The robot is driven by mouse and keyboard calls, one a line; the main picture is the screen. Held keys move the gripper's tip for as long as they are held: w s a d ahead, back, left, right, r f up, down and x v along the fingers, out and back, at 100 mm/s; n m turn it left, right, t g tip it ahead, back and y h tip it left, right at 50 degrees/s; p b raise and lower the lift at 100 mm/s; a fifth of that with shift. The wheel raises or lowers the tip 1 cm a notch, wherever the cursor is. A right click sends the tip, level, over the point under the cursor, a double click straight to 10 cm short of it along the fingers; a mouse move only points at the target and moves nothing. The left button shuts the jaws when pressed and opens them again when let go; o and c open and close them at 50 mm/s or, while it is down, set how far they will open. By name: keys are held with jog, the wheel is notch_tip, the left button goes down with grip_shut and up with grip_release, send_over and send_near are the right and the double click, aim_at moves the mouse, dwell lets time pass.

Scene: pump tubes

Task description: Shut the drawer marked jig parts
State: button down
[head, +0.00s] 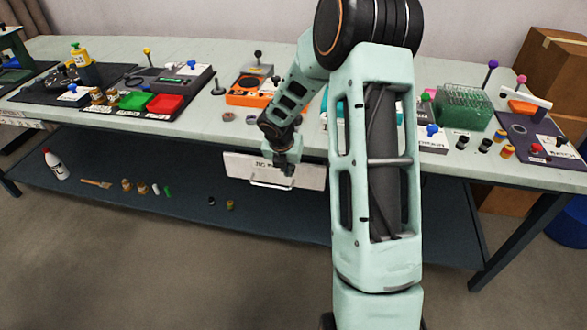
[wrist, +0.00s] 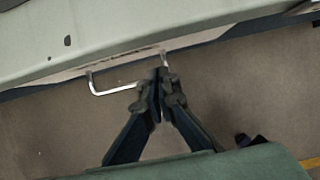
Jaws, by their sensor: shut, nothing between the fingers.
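The white drawer front (head: 250,168) is under the table's front edge, left of my arm in the head view. Its label is partly hidden by my gripper; only the first letters show, too blurred to be sure of. Its silver handle (head: 268,185) shows below the label, and also in the wrist view (wrist: 114,91). My gripper (head: 288,171) is shut and empty in front of the drawer. In the wrist view its fingertips (wrist: 158,76) are at the handle's right end; I cannot tell whether they touch. The front looks nearly level with the table edge there, with no open drawer interior visible.
The tabletop (head: 215,118) above carries an orange fixture (head: 246,97), red (head: 164,104) and green trays, and a green rack (head: 462,107). A lower shelf (head: 180,215) holds a white bottle (head: 56,163) and small parts. Floor in front is clear.

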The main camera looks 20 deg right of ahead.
jog(key=p+v, duration=0.4)
jog(key=v, duration=0.6)
jog(key=shift+s+a, duration=0.25)
jog(key=shift+s, duration=0.05)
